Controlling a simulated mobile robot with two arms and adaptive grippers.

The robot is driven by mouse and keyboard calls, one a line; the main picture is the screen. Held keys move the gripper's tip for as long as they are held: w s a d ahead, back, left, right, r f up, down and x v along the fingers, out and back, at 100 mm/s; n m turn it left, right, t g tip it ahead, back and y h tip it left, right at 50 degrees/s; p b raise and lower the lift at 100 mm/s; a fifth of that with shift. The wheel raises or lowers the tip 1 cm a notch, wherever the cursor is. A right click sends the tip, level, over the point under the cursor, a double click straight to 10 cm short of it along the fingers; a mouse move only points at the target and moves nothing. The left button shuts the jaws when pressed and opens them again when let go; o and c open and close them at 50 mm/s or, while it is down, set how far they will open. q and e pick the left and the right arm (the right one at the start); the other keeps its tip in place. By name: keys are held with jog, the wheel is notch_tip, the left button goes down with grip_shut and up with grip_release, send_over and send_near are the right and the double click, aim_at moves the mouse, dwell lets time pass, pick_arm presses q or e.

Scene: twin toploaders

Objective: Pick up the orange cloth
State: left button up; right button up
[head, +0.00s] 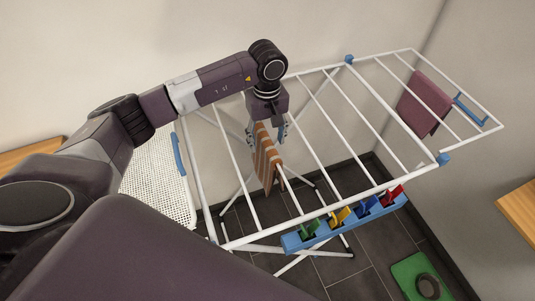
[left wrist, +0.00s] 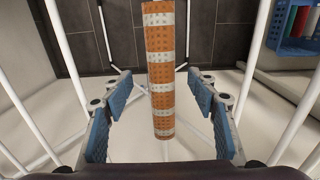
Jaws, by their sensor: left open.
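The orange cloth (head: 266,157) has pale stripes and hangs over a bar of the white drying rack. In the left wrist view the cloth (left wrist: 161,75) runs down the middle, seen from above as a narrow strip. My left gripper (head: 267,134) is above the cloth, pointing down. In the left wrist view its blue-padded fingers (left wrist: 161,118) are spread apart, one on each side of the cloth, with a gap on both sides. Nothing is held. My right gripper is in neither view.
The white drying rack (head: 318,97) has several parallel bars around the cloth. A dark red cloth (head: 424,103) hangs at its far right. A blue holder (head: 292,243) with coloured pegs is on the front edge. A green mat (head: 407,273) lies on the dark floor.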

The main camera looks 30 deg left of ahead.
pick_arm(q)
jog(key=shift+s+f+p, duration=0.15)
jog(key=shift+f+p, duration=0.15)
jog(key=shift+f, duration=0.05)
notch_tip(320, 180, down, 5)
jog(key=shift+a+r+p, duration=0.1)
jog(key=shift+r+p, duration=0.1)
jog(key=shift+p, duration=0.7)
jog(key=c, duration=1.2)
